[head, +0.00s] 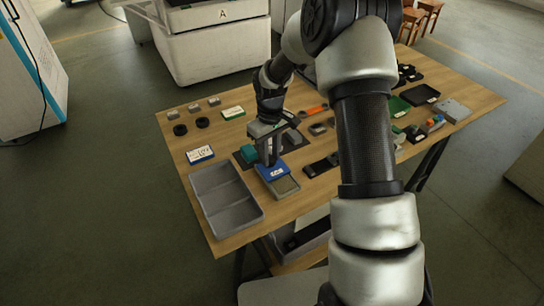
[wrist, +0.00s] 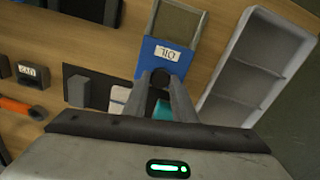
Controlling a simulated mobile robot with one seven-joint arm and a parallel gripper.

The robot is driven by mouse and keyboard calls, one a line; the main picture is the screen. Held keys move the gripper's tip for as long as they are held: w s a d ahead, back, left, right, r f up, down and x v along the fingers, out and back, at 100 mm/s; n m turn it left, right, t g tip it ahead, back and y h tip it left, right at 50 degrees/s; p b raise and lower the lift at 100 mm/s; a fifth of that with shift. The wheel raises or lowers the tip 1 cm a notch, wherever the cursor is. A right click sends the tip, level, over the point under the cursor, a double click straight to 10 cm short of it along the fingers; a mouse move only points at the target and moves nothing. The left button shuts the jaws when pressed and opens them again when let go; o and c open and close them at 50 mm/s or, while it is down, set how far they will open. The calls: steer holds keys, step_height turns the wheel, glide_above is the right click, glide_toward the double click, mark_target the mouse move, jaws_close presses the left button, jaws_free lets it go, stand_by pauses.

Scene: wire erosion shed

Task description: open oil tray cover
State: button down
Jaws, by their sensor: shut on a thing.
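The oil tray (head: 285,186) is a small box on the wooden table, with its greyish inside showing at the end nearer the head camera. Its blue cover (head: 268,170), with a white label, lies over the other end. In the wrist view the cover (wrist: 148,68) reads "OIL", and the uncovered part of the tray (wrist: 177,22) shows above it. My gripper (head: 270,161) comes down from above at the cover. In the wrist view its fingers (wrist: 163,88) are closed on the cover's round black knob (wrist: 160,77), which they partly hide.
A grey compartment tray (head: 225,198) stands just left of the oil tray. A teal block (head: 249,153) sits close behind on a dark mat. A dark flat item (head: 322,165) lies to the right. Several small parts crowd the table's right side, partly behind my arm.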

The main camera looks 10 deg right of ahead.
mark_target(271, 159)
steer(key=c, duration=1.5)
jaws_free()
steer(key=shift+s, duration=0.1)
steer(key=shift+o, duration=0.2)
steer(key=shift+r, duration=0.15)
step_height(271, 159, up, 17)
steer(key=p, duration=0.2)
steer(key=shift+r, duration=0.1)
